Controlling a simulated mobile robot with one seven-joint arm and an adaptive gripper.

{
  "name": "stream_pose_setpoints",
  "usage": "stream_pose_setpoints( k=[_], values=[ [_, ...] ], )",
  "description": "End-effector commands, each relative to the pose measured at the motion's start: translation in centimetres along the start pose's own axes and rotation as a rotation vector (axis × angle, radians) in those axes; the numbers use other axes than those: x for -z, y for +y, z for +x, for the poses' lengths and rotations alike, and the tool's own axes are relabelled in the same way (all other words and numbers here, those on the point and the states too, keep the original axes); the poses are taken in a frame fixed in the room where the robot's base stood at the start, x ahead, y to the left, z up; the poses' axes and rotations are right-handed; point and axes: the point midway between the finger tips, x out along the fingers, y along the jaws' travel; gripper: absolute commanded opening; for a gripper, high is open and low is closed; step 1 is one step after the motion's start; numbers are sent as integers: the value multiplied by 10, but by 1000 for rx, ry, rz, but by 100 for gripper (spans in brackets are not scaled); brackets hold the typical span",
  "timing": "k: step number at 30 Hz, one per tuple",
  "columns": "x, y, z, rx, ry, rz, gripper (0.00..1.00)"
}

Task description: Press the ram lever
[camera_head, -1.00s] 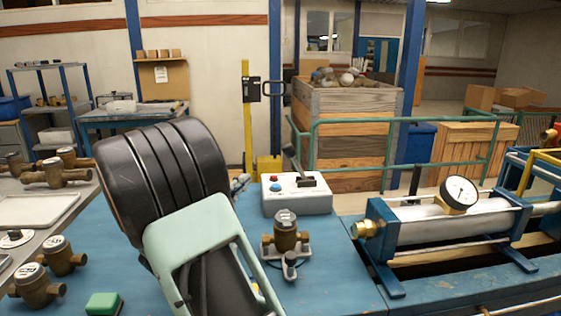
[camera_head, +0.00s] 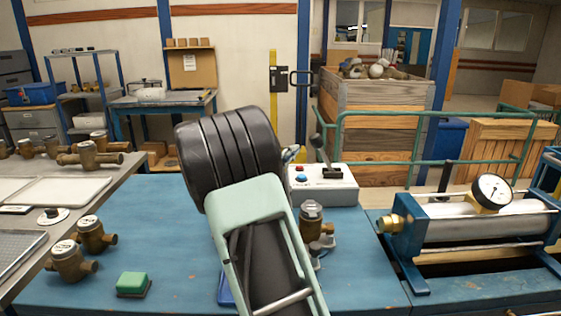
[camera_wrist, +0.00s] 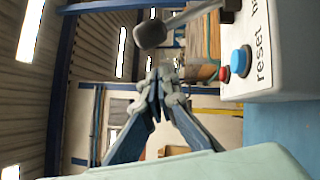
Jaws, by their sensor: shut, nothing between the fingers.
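The ram lever (camera_head: 320,150) stands up, leaning a little left, from a white control box (camera_head: 340,190) on the blue bench. In the wrist view its dark round knob (camera_wrist: 150,34) and metal rod show at the top, close to my fingertips. The box (camera_wrist: 265,60) has a red button and a blue button beside the word "reset". My gripper (camera_head: 296,154) is mostly hidden behind my own arm in the head view, just left of the lever. In the wrist view my gripper (camera_wrist: 160,78) is shut and empty, its fingertips apart from the knob in the picture.
A brass meter (camera_head: 312,222) stands in front of the box, partly behind my arm. A cylinder with a gauge (camera_head: 492,192) lies to the right. A green block (camera_head: 133,284) and more brass meters (camera_head: 68,262) are at the left. Bench between is clear.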

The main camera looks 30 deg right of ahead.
Motion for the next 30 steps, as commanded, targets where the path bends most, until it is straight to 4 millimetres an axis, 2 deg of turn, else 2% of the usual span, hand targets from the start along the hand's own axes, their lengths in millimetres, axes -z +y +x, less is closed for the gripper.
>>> stream_pose_setpoints(
  k=[3,7,30],
  values=[
    [-15,0,12,0,-3,-1,0],
    [-21,0,19,0,-1,0,0],
    [-29,4,25,33,-2,46,0]
  ],
)
